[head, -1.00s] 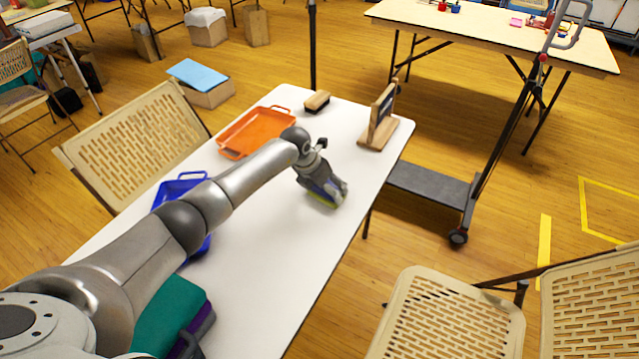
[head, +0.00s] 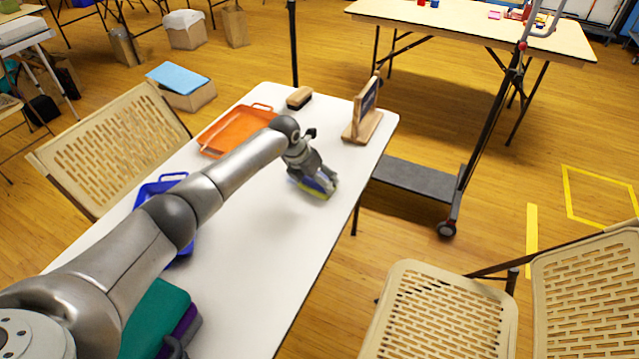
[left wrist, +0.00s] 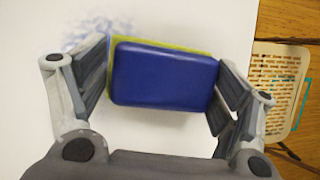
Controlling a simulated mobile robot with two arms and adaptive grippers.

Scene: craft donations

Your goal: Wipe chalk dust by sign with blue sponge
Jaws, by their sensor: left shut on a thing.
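The blue sponge (left wrist: 165,75) has a yellow-green layer along its far edge in the left wrist view. My left gripper (head: 316,184) is shut on it, one finger at each short side, low over or on the white table; I cannot tell if it touches. A smudge of blue-grey chalk dust (left wrist: 95,30) lies on the table just beyond the left finger in the left wrist view. The sign (head: 367,102), a dark board in a wooden stand, stands upright near the table's far right corner, beyond the gripper. My right gripper is in neither view.
An orange tray (head: 207,154), a blue tray (head: 140,193) and a wooden brush (head: 299,97) are on the white table (head: 245,275). A teal and purple stack (head: 158,315) is at the near end. Folding chairs flank the table. A wheeled cart (head: 415,180) stands to its right.

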